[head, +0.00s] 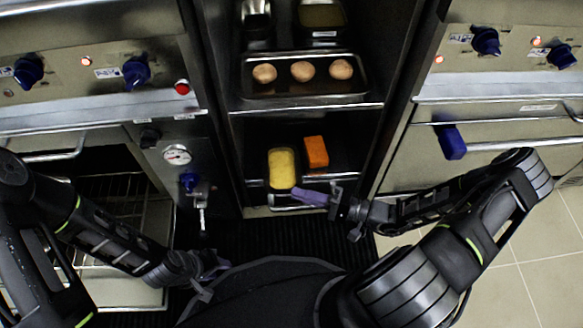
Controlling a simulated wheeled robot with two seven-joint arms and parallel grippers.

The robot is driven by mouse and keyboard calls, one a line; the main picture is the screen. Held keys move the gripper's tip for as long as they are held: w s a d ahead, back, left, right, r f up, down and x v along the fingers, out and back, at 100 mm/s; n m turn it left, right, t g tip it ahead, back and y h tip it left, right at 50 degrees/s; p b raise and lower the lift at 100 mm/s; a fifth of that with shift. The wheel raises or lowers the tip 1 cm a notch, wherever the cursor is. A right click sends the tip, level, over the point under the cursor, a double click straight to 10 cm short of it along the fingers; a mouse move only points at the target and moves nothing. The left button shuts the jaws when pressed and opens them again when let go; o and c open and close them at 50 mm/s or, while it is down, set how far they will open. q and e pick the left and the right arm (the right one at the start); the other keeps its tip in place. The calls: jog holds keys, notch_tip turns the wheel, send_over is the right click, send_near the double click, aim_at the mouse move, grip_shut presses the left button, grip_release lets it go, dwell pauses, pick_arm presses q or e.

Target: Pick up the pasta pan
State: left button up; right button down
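A small metal pan with yellow contents (282,168), which looks like the pasta pan, sits on the lower shelf of the open cabinet, left of an orange item. My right gripper (308,196) is at the front of this shelf, its purple-grey fingers pointing left. Its tip overlaps the near end of the pan in the picture; I cannot tell whether it touches the pan or whether the fingers are parted. My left gripper (213,277) is low in the view, away from the shelves, beside my dark body. Its finger opening is unclear.
The orange item (316,152) stands close to the pan's right. Above, a tray (300,91) holds three round buns, with dark containers behind. Steel appliances with blue knobs flank the narrow cabinet. A valve handle (202,212) sticks out at left. Tiled floor (535,240) is clear at right.

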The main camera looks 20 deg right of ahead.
jog(key=s+p, duration=0.1)
jog(key=s, duration=0.5)
jog(key=shift+s+d, duration=0.15)
jog(key=shift+d, duration=0.05)
jog(key=shift+d+r, duration=0.1)
jog(key=shift+r, duration=0.05)
